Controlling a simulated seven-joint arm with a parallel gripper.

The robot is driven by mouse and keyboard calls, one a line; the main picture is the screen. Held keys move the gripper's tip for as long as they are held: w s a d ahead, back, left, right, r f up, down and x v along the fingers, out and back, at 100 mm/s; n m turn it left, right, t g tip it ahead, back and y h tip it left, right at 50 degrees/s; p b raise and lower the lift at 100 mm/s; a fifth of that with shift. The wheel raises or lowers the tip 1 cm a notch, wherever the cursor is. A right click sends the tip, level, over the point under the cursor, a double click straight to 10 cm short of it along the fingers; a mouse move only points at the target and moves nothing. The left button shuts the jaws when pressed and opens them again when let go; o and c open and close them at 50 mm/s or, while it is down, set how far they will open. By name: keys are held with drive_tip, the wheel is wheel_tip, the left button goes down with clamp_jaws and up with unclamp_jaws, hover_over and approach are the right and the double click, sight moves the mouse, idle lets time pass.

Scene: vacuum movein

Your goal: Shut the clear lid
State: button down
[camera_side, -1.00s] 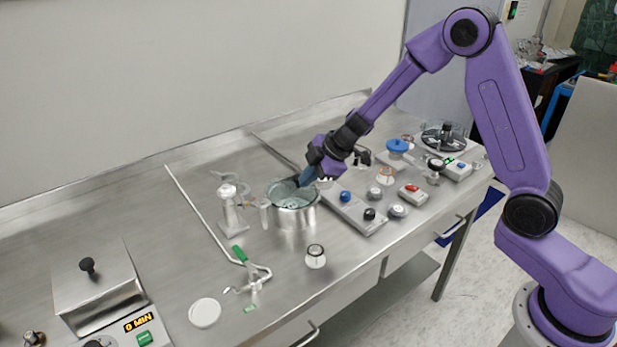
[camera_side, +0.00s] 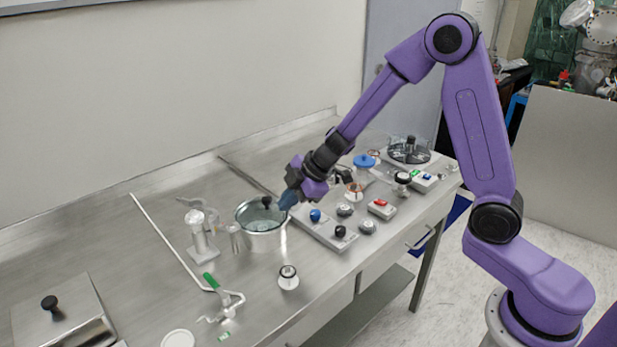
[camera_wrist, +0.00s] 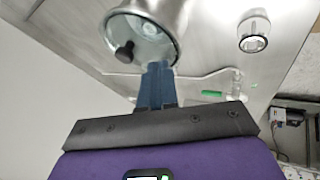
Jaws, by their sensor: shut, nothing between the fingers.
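The clear lid (camera_side: 255,214) with a black knob lies across the mouth of the steel pot (camera_side: 264,241) in the side view. It looks about level with the rim; whether it is fully seated is hard to tell. In the wrist view the clear lid (camera_wrist: 155,35) shows as a glassy disc with its knob, within the rim of the pot (camera_wrist: 172,12). My gripper (camera_side: 284,202) has its blue fingers together and empty, at the right edge of the lid. In the wrist view my gripper (camera_wrist: 157,66) points at the pot's near edge; contact is unclear.
A control box (camera_side: 333,237) with blue and black knobs stands right of the pot. A white metal fixture (camera_side: 201,242) stands close on its left. A green-handled clamp (camera_side: 226,300) and a small round dial (camera_side: 288,278) are in front. Bare table lies behind.

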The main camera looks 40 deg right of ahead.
drive_tip(key=shift+s+r+m+t, duration=0.9)
drive_tip(key=shift+s+r+t, duration=1.05)
drive_tip(key=shift+r, duration=3.9)
drive_tip(key=s+d+f+g+h, duration=0.1)
drive_tip(key=s+g, duration=0.2)
drive_tip(key=s, duration=0.7)
drive_tip(key=s+d+f+g+h, duration=0.1)
drive_tip(key=s+d+f+g, duration=0.1)
drive_tip(key=s, duration=0.9)
drive_tip(key=s+d+f+m+g+h, duration=0.1)
drive_tip(key=s+g, duration=0.3)
drive_tip(key=s, duration=0.6)
drive_tip(key=shift+s+d+f, duration=0.15)
drive_tip(key=shift+d+f, duration=0.35)
drive_tip(key=shift+f, duration=0.15)
drive_tip(key=shift+g, duration=0.25)
